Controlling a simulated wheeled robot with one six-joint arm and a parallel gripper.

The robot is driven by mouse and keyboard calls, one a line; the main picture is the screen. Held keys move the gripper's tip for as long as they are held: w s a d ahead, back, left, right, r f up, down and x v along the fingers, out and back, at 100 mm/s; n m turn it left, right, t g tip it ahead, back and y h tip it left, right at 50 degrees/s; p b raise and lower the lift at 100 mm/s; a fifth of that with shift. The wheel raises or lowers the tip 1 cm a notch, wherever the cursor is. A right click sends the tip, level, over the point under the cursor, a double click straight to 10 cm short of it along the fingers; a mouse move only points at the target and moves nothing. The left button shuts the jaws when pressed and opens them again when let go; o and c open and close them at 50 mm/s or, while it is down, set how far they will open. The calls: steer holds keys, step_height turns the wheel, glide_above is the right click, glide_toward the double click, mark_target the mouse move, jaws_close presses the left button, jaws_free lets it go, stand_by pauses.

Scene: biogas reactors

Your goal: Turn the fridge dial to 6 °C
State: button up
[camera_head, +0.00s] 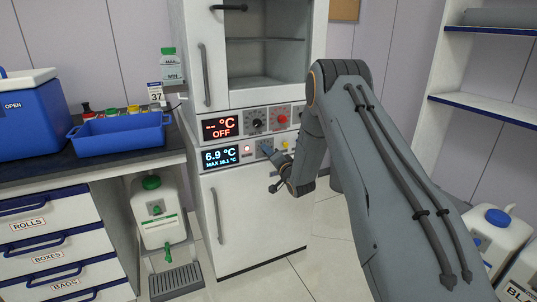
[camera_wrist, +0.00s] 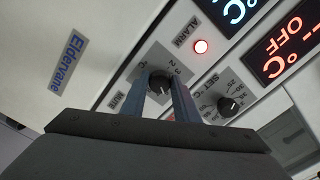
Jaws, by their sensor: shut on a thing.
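The fridge dial (camera_wrist: 160,80) is a dark round knob on the light lower control panel, with small numbers around it. In the wrist view my gripper (camera_wrist: 161,88) has its two blue-grey fingers on either side of the knob, shut on it. The number its pointer marks cannot be read for sure. In the head view my gripper (camera_head: 267,150) is at the lower panel and largely hides the dial. The fridge display (camera_head: 220,158) reads 6.9 °C, with a smaller MAX 16.1 °C. The fridge's white door (camera_head: 255,215) is shut.
A lit red alarm lamp (camera_wrist: 201,47) and a second dial (camera_wrist: 229,106) marked SET °C are close by. The upper unit's display (camera_head: 221,127) reads OFF. A blue tray (camera_head: 120,135) and blue cool box (camera_head: 32,112) stand on the left bench. Shelves stand right.

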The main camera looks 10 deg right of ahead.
stand_by(0.3)
steer(key=o, duration=1.1)
steer(key=shift+c, duration=0.2)
steer(key=shift+s, duration=0.1)
steer(key=s+d, duration=0.1)
steer(key=s, duration=0.6)
steer(key=shift+s+d, duration=0.25)
steer(key=shift+r, duration=0.1)
